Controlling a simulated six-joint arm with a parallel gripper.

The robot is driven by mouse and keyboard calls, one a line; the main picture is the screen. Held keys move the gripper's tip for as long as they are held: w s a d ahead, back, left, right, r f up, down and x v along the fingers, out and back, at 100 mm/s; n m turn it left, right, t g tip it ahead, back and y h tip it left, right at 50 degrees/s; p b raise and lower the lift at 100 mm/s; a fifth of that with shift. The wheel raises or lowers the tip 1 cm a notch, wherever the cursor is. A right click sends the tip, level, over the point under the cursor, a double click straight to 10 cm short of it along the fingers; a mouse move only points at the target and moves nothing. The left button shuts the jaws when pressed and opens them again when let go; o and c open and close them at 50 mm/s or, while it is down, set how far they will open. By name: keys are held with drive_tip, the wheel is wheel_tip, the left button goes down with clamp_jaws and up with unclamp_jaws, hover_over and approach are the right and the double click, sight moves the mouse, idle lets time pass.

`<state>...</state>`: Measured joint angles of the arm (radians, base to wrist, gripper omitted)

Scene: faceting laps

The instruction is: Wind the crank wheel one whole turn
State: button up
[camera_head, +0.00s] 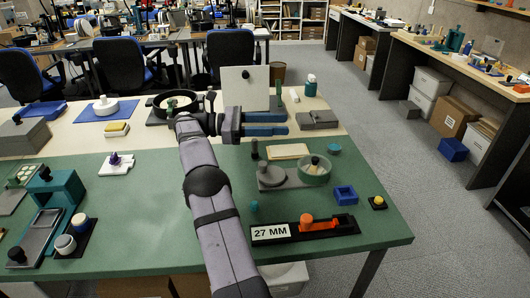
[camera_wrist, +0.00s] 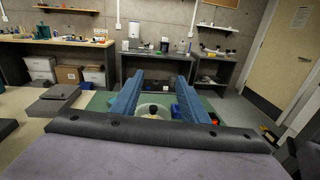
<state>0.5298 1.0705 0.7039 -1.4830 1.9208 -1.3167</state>
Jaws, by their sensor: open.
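My gripper (camera_head: 284,124) is open and empty above the back part of the green mat, its blue fingers pointing right; the fingers also show in the wrist view (camera_wrist: 153,88). A pale green round wheel or dish (camera_head: 314,176) with a dark knob sits on a grey base to the right, below and in front of the gripper. It shows between the fingers in the wrist view (camera_wrist: 142,111). A grey disc (camera_head: 271,179) with a dark knob lies beside it on the left. I cannot tell for sure which is the crank wheel. Nothing touches either one.
A dark post (camera_head: 254,149) stands behind the disc. A white upright panel (camera_head: 247,88) stands behind the gripper. The mat's middle left is mostly clear.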

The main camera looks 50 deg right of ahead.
wheel_tip(320, 180, up, 16)
drive_tip(key=s+a+n+t+h+p, duration=0.1)
drive_tip(key=s+n+t+h+p, duration=0.15)
drive_tip(key=n+h+p, duration=0.75)
drive_tip(key=w+a+f+n+t+y, duration=0.1)
drive_tip(key=a+f+n+t+y, duration=0.1)
drive_tip(key=f+t, duration=0.3)
drive_tip(key=w+a+f+n+t+y+p, duration=0.1)
drive_tip(key=f+t, duration=0.4)
drive_tip(key=f, duration=0.7)
drive_tip(key=w+a+f+n+t+y+p, duration=0.1)
drive_tip(key=a+f+t+y, duration=0.3)
drive_tip(key=f, duration=0.5)
drive_tip(key=shift+w+a+f+n+t+y, duration=0.25)
drive_tip(key=shift+n+t+y, duration=0.3)
drive_tip(key=shift+n, duration=0.35)
drive_tip(key=shift+a+f+m, duration=0.15)
drive_tip(key=shift+f+m, duration=0.3)
drive_tip(key=shift+m, duration=0.35)
